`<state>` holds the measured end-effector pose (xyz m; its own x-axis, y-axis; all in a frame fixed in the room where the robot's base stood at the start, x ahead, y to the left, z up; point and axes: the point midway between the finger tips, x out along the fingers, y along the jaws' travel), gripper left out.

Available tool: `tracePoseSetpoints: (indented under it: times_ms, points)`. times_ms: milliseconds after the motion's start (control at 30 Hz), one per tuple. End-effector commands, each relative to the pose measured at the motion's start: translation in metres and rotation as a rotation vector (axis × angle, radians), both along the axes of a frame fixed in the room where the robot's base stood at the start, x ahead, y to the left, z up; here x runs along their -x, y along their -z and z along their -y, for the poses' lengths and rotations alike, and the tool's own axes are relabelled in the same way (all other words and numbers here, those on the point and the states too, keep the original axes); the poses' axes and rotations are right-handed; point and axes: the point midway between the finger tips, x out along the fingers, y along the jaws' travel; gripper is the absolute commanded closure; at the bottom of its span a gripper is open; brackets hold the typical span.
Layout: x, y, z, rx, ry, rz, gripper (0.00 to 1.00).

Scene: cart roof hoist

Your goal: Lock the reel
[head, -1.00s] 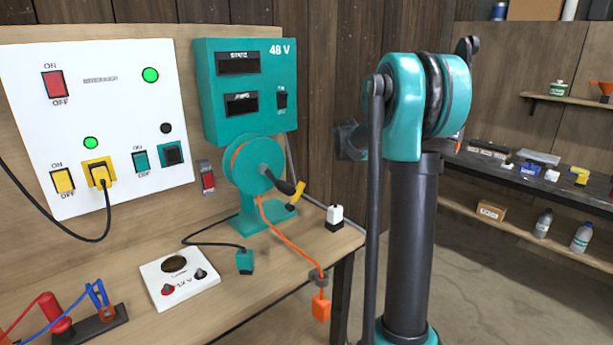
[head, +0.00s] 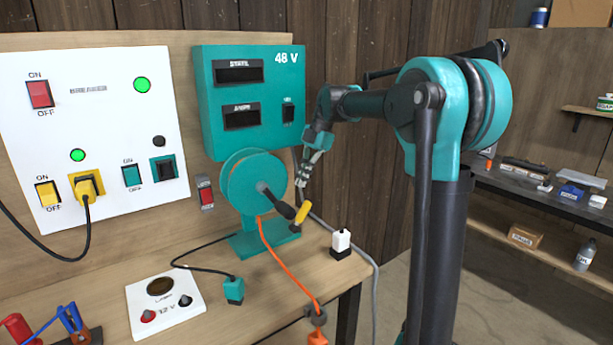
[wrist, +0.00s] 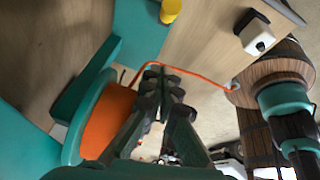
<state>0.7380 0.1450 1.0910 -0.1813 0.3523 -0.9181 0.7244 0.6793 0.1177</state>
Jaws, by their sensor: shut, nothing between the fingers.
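The teal reel (head: 243,190) stands on the bench on a teal foot, with an orange cord hanging from it. A black crank handle (head: 284,210) sticks out from its hub. A yellow lever (head: 302,213) stands low at the reel's right. My gripper (head: 300,184) points down just right of the reel, above the yellow lever and apart from it. It is shut and empty. In the wrist view my gripper (wrist: 165,75) hangs beside the reel's orange cord winding (wrist: 108,122), and the yellow lever (wrist: 170,9) shows at the top edge.
A teal 48 V box (head: 250,90) and a white switch panel (head: 100,130) stand behind the bench. A white-and-black block (head: 341,242) stands at the bench's right edge. The orange cord (head: 285,262) runs to the front edge.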

Motion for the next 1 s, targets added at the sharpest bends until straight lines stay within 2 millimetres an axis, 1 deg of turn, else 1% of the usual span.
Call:
tracePoseSetpoints:
  times_ms: [33, 100, 333, 400, 600, 1000]
  points:
    - [0.002, 0.01, -0.004, 0.0, -0.002, 0.001, 1.0]
    - [0.004, 0.023, -0.009, 0.0, -0.001, 0.0, 1.0]
    - [0.012, 0.063, -0.024, 0.001, 0.0, 0.001, 1.0]
    - [0.002, 0.068, -0.014, 0.002, 0.005, 0.0, 1.0]
    - [-0.01, 0.08, -0.003, 0.001, 0.003, 0.001, 1.0]
    - [-0.013, 0.083, 0.0, 0.001, 0.003, 0.001, 1.0]
